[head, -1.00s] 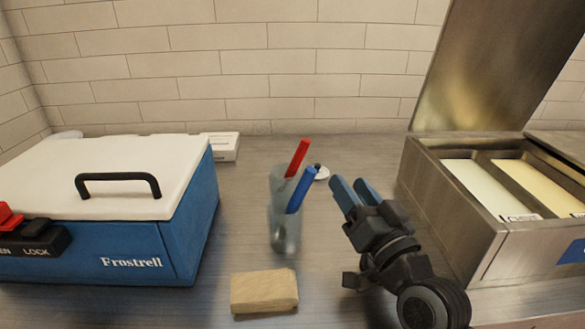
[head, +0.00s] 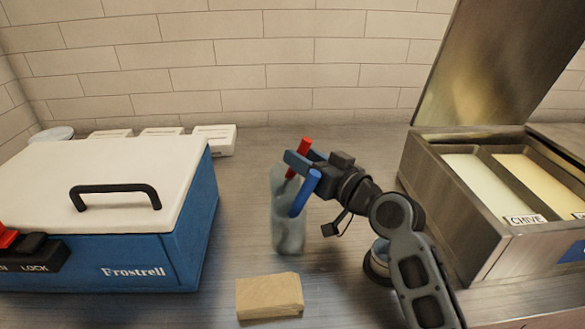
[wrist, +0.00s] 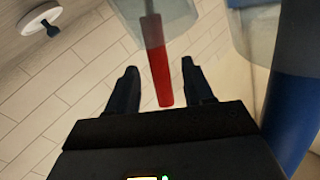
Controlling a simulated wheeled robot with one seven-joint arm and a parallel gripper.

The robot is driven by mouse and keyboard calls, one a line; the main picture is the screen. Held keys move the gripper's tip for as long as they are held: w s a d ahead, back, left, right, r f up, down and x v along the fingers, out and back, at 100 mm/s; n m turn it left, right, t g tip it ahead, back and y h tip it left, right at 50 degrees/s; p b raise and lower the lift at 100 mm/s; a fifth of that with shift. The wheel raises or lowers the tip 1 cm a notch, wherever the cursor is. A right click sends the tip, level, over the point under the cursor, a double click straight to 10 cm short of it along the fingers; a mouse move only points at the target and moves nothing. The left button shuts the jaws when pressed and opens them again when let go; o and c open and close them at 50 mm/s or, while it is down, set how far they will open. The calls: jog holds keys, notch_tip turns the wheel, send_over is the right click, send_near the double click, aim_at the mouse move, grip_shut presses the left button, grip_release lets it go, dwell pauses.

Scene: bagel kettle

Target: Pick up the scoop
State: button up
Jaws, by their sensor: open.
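A translucent cup (head: 288,235) stands on the counter with a red handle (head: 304,146) and a blue handle (head: 304,192) sticking up out of it. The scoop's head is not clear, so I cannot tell which handle belongs to it. My gripper (head: 298,165) is open at the cup's mouth, reaching in from the right. In the wrist view, the red handle (wrist: 158,70) lies between the two spread fingers (wrist: 158,72) with gaps on both sides. The blue handle (wrist: 298,100) is outside the fingers, at the right.
A blue cooler (head: 150,250) with a white lid stands left. A steel bin (head: 500,240) with an open lid stands right. A tan block (head: 269,296) lies in front of the cup. White boxes (head: 214,139) sit at the back. A round white object (wrist: 38,18) shows in the wrist view.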

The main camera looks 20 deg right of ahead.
jog(key=shift+p+x, duration=0.3)
jog(key=shift+x, duration=1.5)
grip_shut()
jog(key=s+d+r, duration=0.1)
jog(key=d+r, duration=0.3)
jog(key=r, duration=0.7)
jog(key=b+v, duration=0.3)
jog(key=v, duration=1.1)
jog(key=shift+s, duration=0.3)
